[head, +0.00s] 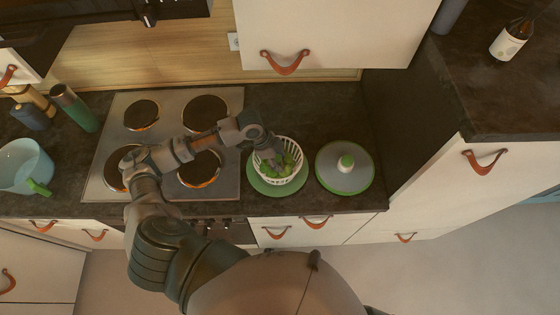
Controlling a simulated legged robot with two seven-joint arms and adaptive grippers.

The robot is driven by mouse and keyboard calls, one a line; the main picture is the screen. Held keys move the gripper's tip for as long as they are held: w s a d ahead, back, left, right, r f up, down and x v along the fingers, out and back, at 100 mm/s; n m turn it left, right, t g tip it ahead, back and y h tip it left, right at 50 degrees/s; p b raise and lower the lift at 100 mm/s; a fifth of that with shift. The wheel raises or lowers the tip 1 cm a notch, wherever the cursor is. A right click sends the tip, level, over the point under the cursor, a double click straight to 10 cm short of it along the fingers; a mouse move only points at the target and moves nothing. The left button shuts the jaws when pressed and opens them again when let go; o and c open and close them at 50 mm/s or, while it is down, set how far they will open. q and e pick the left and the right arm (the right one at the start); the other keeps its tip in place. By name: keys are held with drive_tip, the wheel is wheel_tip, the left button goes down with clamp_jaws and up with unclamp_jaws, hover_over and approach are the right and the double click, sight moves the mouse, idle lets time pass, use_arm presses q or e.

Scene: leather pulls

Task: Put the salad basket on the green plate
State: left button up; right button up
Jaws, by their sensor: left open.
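The salad basket (291,148) is a white slatted bowl with green leaves in it. It stands over the green plate (262,187) on the dark counter, right of the stove; the plate's rim shows around its lower side. I cannot tell whether the basket rests fully on the plate. My left gripper (270,153) is open at the basket's upper left side, with its fingers over the basket and partly hiding the leaves. My right gripper is not in view.
A grey lid with a green rim and knob (345,179) lies just right of the plate. The stove (170,110) is under my left arm. A pale blue bowl (22,166) and a green bottle (75,108) stand at the left. A tall cabinet (410,130) bounds the counter on the right.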

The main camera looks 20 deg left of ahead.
use_arm(q)
drive_tip(key=v, duration=1.1)
drive_tip(key=shift+s+f, duration=0.1)
